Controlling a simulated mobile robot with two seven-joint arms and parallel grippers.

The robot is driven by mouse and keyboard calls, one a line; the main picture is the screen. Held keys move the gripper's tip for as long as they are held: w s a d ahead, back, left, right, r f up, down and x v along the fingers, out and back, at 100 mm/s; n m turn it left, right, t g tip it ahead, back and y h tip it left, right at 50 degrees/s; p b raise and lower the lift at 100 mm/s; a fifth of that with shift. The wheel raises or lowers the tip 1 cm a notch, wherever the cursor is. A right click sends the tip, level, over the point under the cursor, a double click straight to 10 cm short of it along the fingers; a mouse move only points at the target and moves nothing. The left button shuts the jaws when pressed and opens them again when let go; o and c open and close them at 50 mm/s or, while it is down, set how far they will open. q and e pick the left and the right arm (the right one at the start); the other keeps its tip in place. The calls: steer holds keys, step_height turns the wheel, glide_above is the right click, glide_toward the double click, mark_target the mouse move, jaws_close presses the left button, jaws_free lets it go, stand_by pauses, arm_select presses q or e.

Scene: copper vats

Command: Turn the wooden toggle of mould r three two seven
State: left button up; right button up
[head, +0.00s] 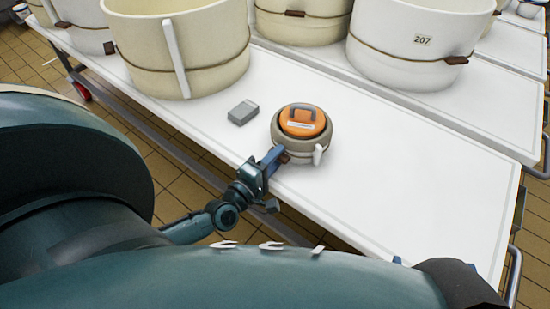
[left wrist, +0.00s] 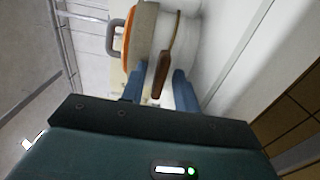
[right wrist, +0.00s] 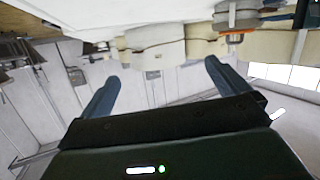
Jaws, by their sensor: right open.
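A small round mould (head: 299,140) with a grey-cream body and an orange, grey-handled lid (head: 302,121) stands on the white table. I cannot read its number. My left gripper (head: 277,157) is at the mould's near left side. In the left wrist view, its two blue fingers (left wrist: 158,90) stand on either side of the brown wooden toggle (left wrist: 162,74). The fingers are partly apart, with small gaps beside the toggle. The toggle hangs from a thin band around the mould. My right gripper (right wrist: 162,82) is open and empty, away from the mould.
A small grey box (head: 243,112) lies left of the mould. Large cream vats with bands stand behind: one at left (head: 215,55), one marked 207 (head: 400,55). The white table (head: 400,165) is clear to the right of the mould.

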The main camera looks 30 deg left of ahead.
arm_select(q)
jaws_close()
